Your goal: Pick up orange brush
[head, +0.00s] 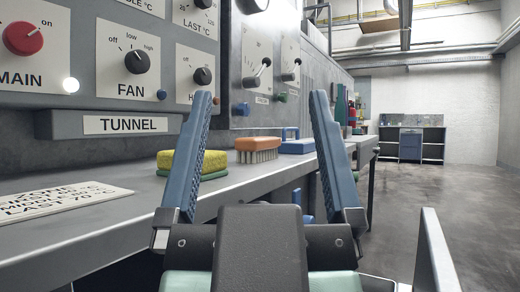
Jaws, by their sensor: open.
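The orange brush (258,144) lies on the grey counter, orange back up and pale bristles (257,156) down. It shows in the gap between the fingers of my gripper (265,100), farther off than they are. My gripper is open, its two blue ridged fingers spread wide with nothing between them. The left finger partly covers a yellow and green sponge just left of the brush. The brush itself is in clear view.
The yellow and green sponge (212,160) and a blue-handled item (297,146) flank the brush. A control panel with knobs (135,62) rises behind the counter (110,230). A printed sign (62,201) lies at left. Open floor (430,170) is at right.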

